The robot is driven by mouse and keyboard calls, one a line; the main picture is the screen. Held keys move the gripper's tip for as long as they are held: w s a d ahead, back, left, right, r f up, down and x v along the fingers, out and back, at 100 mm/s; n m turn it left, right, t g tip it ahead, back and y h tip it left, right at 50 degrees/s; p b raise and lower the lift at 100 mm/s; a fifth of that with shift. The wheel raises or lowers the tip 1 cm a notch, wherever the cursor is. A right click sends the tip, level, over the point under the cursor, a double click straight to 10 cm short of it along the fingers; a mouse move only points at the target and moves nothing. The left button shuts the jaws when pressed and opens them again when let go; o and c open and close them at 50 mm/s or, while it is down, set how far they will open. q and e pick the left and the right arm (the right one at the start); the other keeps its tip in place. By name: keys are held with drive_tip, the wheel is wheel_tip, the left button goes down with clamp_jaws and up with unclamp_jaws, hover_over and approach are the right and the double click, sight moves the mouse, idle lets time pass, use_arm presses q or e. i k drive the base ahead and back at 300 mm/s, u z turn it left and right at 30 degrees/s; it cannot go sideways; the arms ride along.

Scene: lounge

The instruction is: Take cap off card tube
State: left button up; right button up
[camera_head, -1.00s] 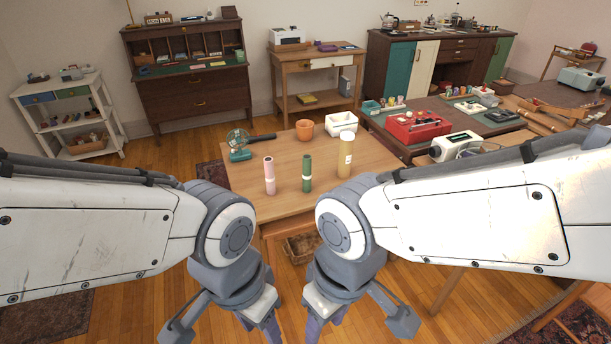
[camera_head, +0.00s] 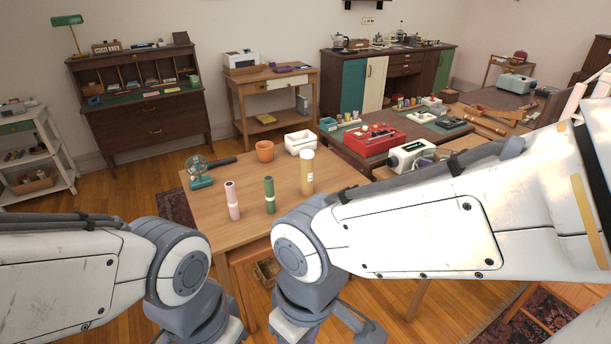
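A tan card tube (camera_head: 306,176) stands upright on the wooden table, with a pale cream cap (camera_head: 307,155) on its top. A slimmer green tube (camera_head: 269,198) and a pink tube (camera_head: 232,204) stand upright to its left. Which tube the task means is not marked; the tan one shows the clearest cap. My two arms reach in from the sides, and their wrists bend downward in front of the table. The fingers of both grippers are below the bottom edge of the view, so their state is hidden. Nothing of mine touches the tubes.
A teal fan (camera_head: 199,174), a terracotta pot (camera_head: 264,151) and a white bin (camera_head: 300,143) stand behind the tubes on the table (camera_head: 215,222). The front tabletop is clear.

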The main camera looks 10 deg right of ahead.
sight(307, 165)
drive_tip(key=u, duration=0.3)
drive_tip(key=i, duration=1.15)
drive_tip(key=z, duration=0.4)
